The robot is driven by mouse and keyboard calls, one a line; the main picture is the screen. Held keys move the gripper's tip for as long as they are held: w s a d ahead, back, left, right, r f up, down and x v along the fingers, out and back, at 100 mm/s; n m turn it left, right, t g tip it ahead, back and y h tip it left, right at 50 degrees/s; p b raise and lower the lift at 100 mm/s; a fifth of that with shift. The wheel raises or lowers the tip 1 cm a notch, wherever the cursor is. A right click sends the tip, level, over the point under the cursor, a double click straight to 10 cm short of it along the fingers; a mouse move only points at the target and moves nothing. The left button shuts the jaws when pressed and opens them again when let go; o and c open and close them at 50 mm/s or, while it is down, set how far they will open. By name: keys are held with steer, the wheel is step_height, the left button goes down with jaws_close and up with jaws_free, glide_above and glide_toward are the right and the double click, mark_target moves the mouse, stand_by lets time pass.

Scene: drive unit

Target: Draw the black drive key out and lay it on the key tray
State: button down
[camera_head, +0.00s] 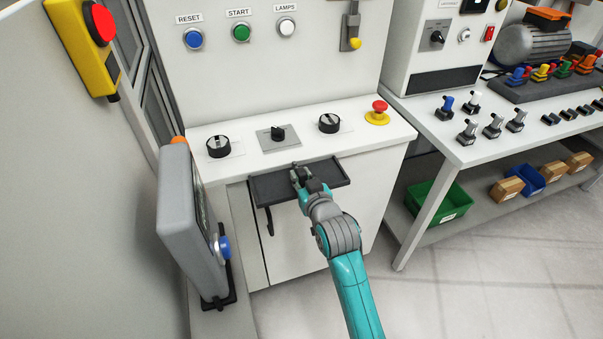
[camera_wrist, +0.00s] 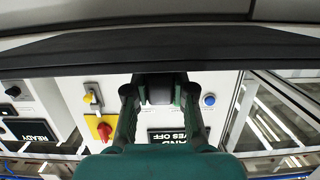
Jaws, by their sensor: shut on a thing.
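My gripper (camera_head: 306,178) is at the key tray (camera_head: 268,189), a shallow black tray on the front of the white console. In the wrist view my gripper (camera_wrist: 158,92) is shut on a dark block, which I take to be the black drive key (camera_wrist: 158,96). The key sits between the two fingertips, just below the dark band of the tray edge (camera_wrist: 60,58). In the head view the fingers mostly hide the key. I cannot tell whether it touches the tray. A black knob (camera_head: 279,132) stands on a grey plate in the middle of the console top.
Round black dials (camera_head: 218,147) flank the grey plate, and a red emergency button (camera_head: 379,108) stands at the right. A grey panel box (camera_head: 180,225) stands close on the left. A black hook (camera_head: 269,222) hangs below the tray. A side bench (camera_head: 468,146) holds several knobs.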

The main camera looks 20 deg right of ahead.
steer(key=c, duration=0.9)
jaws_free()
steer(key=v, duration=1.2)
steer(key=shift+f, duration=0.1)
